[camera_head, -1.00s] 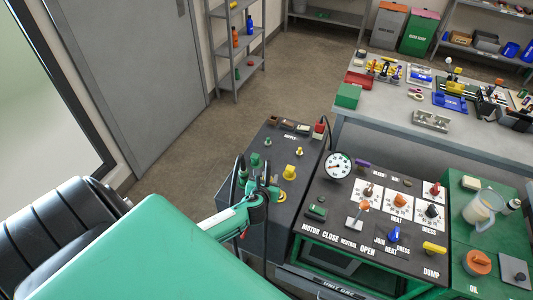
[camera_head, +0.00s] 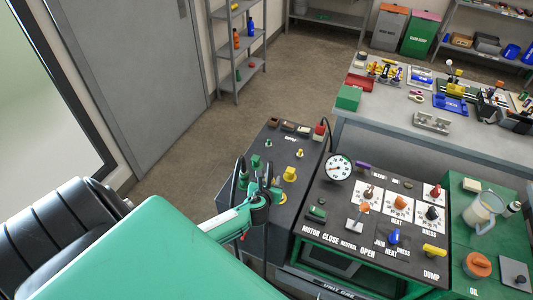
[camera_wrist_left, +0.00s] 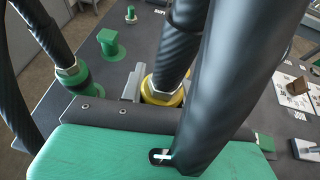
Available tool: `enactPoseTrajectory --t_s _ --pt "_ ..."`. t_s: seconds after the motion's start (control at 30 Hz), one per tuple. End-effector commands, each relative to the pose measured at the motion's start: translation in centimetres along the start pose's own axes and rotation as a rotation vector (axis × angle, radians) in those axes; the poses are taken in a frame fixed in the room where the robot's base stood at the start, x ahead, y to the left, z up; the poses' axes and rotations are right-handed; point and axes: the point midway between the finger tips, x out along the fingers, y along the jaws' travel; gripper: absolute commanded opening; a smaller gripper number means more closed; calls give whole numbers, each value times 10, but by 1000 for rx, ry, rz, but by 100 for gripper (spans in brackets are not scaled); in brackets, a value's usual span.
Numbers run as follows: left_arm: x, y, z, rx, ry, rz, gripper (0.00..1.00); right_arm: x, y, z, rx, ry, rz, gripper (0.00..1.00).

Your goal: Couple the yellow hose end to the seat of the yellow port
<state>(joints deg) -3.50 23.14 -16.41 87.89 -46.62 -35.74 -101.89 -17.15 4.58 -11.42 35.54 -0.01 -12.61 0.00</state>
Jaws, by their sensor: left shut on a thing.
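The yellow hose end (camera_wrist_left: 160,92) shows in the left wrist view as a yellow collar with a metal nut under a ribbed black hose (camera_wrist_left: 183,45). My left gripper (camera_head: 268,190) is shut on it; a grey finger (camera_wrist_left: 130,84) lies at its left side. In the head view the gripper is over the left part of the dark console. A yellow piece, seemingly the yellow port (camera_head: 281,198), shows just right of the gripper, partly hidden. The underside of the hose end is hidden, so I cannot tell whether it touches the seat. My right gripper is not in view.
A green hose end (camera_wrist_left: 74,77) stands left of the yellow one, near a green block (camera_wrist_left: 110,43). A yellow block (camera_head: 290,174) sits behind the port. A gauge (camera_head: 339,167) and control panel (camera_head: 375,215) lie to the right. A thick black hose (camera_wrist_left: 240,80) crosses the wrist view.

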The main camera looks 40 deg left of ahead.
Motion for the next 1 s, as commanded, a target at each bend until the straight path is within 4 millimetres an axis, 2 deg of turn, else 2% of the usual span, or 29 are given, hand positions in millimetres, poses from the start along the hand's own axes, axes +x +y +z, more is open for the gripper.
enactPoseTrajectory --t_s 0.33,1.0 --pt "4 -10 2 0 0 0 0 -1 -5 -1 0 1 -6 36" --pt "12 -29 5 0 0 -1 0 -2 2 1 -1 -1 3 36"
